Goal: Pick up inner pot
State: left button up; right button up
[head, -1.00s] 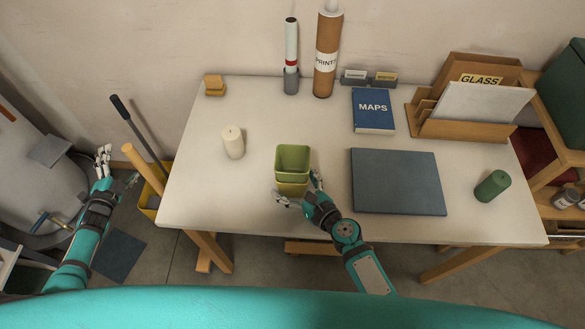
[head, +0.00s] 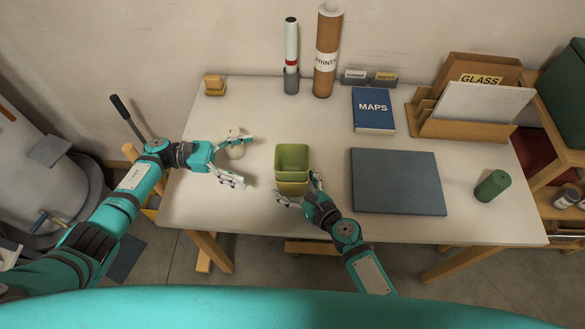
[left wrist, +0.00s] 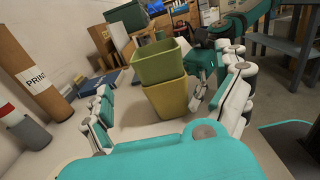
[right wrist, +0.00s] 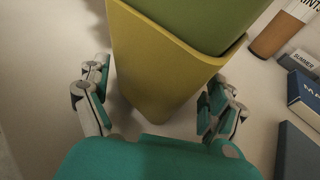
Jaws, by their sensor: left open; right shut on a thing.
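The green inner pot (head: 292,158) sits nested in a yellow outer pot (head: 291,188) on the white table, with its upper part standing above the yellow rim. In the left wrist view the green pot (left wrist: 158,62) and yellow pot (left wrist: 170,97) are ahead, between the fingers but apart from them. My left gripper (head: 240,160) is open and empty, left of the pots, over the table. My right gripper (head: 297,192) is shut on the yellow pot low down; in the right wrist view its fingers (right wrist: 160,100) are on both sides of the yellow pot (right wrist: 150,65).
A green candle (head: 492,186) stands at the right. The table between left hand and pots is clear.

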aim_at(277, 160)
pick_arm(q)
jog(key=shift+w+d+f, duration=0.15)
jog(key=shift+d, duration=2.6)
jog(key=shift+w+d+f, duration=0.15)
jog(key=shift+d, duration=2.6)
jog(key=c, duration=0.9)
jog(key=shift+c, duration=0.2)
